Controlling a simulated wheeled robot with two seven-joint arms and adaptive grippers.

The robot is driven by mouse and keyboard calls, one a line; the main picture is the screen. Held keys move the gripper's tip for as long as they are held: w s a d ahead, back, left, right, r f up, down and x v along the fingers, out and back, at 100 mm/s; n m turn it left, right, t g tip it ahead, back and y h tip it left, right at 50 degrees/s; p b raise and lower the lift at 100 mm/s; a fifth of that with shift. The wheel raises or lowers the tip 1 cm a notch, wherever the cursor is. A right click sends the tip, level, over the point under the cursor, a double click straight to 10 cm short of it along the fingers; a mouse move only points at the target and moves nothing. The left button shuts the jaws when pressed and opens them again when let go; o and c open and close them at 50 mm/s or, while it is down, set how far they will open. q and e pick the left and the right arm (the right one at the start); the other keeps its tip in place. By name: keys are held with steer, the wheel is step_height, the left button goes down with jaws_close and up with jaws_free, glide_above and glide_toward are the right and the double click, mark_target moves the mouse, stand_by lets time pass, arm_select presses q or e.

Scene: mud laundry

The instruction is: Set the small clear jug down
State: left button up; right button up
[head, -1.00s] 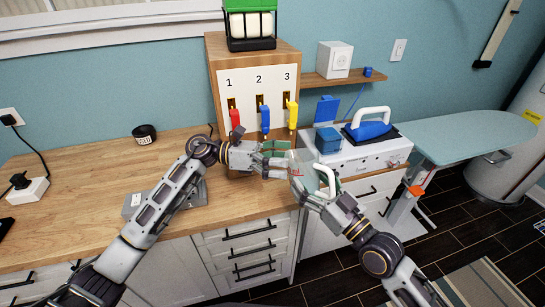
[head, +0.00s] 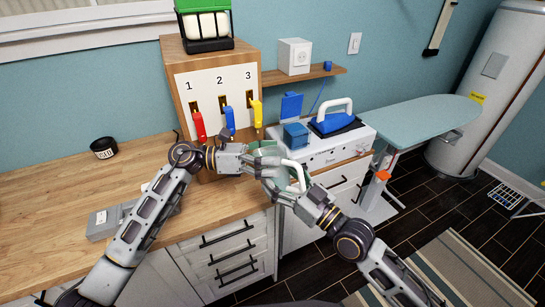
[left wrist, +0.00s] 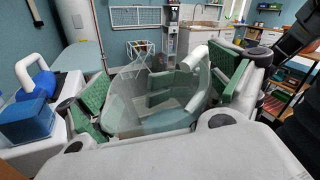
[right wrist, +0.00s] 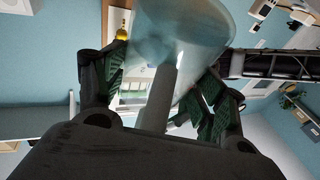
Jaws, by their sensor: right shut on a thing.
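The small clear jug (left wrist: 150,108) is held up in the air by both hands' area, near the counter's front right corner. Its white handle shows in the head view (head: 294,172) and the right wrist view (right wrist: 160,98). My right gripper (head: 285,188) is shut on the jug from the handle side, its green pads on either side in the right wrist view (right wrist: 158,85). My left gripper (head: 257,160) has its green pads spread on both sides of the jug in the left wrist view; it looks open. Exact pad contact is unclear.
The wooden counter (head: 50,215) has clear room at left, with a black round tin (head: 104,148) and a grey device (head: 105,222). A cabinet with three coloured levers (head: 228,118) stands behind. A blue iron (head: 335,122) and ironing board (head: 425,125) are at right.

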arm_select(q)
steer(key=c, duration=0.7)
steer(key=shift+c, duration=0.8)
arm_select(e)
steer(key=o, duration=2.1)
steer(key=shift+o, duration=0.2)
steer(key=shift+s+d, duration=0.1)
steer(key=shift+d, duration=0.05)
steer(key=v, duration=1.1)
steer(key=shift+s+d, duration=0.2)
steer(key=shift+f, duration=0.1)
